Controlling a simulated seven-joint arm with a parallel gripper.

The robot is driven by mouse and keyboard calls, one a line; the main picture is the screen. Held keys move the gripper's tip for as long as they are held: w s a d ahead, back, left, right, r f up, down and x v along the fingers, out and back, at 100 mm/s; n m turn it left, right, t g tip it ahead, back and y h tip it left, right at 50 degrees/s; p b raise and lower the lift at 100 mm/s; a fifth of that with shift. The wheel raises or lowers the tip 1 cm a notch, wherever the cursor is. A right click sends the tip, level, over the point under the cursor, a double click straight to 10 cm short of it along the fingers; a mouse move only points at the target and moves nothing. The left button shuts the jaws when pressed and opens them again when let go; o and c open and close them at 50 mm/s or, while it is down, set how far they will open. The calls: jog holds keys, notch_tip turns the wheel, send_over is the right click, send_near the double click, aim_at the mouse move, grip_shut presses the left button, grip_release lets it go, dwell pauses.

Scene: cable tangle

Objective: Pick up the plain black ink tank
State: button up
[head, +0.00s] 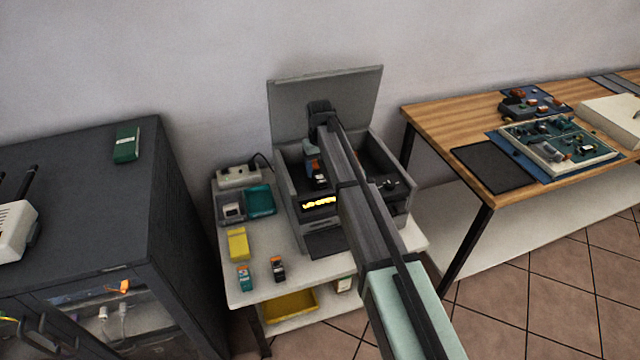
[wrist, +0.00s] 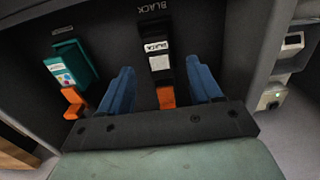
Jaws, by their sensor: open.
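A black ink tank (wrist: 158,68) with an orange tab and a white printed label sits in the printer's slot, under the word BLACK. My gripper (wrist: 159,72) is open, its blue fingers on either side of this tank with a gap at each side. In the head view my gripper (head: 312,150) is inside the open printer, above the tank (head: 319,179), partly hidden by my arm. A second black tank (head: 278,268) with an orange top stands on the white table. Its label is too small to read.
A teal tank (wrist: 72,66) with an orange tab sits in the neighbouring slot. The printer (head: 375,147) has walls around my gripper and a raised lid (head: 300,103). Another teal tank (head: 245,278), a yellow box (head: 237,243) and a teal tray (head: 260,202) are on the table.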

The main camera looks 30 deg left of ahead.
aim_at(320, 178)
jog(key=shift+d+f, duration=0.15)
jog(key=shift+f, duration=2.45)
jog(key=c, duration=1.1)
